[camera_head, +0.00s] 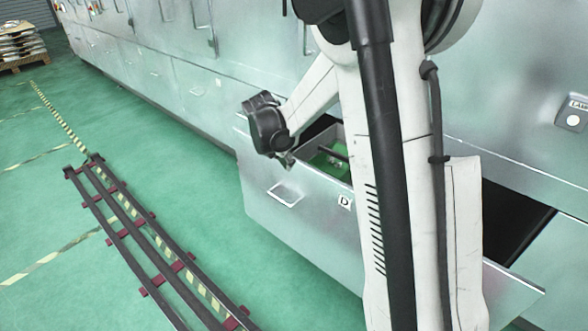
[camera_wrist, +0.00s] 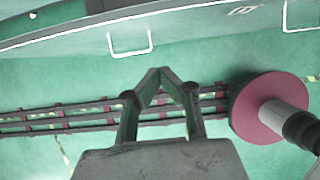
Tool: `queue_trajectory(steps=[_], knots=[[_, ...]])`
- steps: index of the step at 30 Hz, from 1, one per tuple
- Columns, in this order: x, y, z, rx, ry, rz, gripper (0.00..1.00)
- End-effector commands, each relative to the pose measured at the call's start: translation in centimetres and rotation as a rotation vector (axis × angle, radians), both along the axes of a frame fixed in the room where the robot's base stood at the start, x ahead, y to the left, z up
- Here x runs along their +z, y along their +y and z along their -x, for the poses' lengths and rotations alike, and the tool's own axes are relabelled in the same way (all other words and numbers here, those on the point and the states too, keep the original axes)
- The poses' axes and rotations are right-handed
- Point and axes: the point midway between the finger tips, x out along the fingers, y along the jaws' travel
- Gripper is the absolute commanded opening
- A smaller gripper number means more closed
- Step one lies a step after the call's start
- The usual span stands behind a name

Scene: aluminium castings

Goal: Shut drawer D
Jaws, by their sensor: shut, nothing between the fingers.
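Drawer D (camera_head: 310,215) is pulled out of the long metal cabinet. A wire-like handle (camera_wrist: 130,42) on a metal panel shows beyond the fingertips.
The metal cabinet (camera_head: 190,85) with several shut fronts runs to the back left. Dark rails with red cross-pieces (camera_head: 150,240) lie on the green floor. The floor between rails and drawer is clear. A pallet with stacked sacks (camera_head: 20,42) stands far left.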

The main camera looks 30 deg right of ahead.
Motion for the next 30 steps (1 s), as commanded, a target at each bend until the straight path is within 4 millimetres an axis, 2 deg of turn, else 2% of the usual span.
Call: queue_trajectory(steps=[16, 24, 30], knots=[[-9.0, -3.2, -1.3, -0.002, -0.002, -0.002, 0.00], [-8.7, -6.3, -2.5, -0.003, -0.002, -0.002, 0.00], [-8.6, -6.9, -2.8, -0.002, -0.002, -0.002, 0.00]])
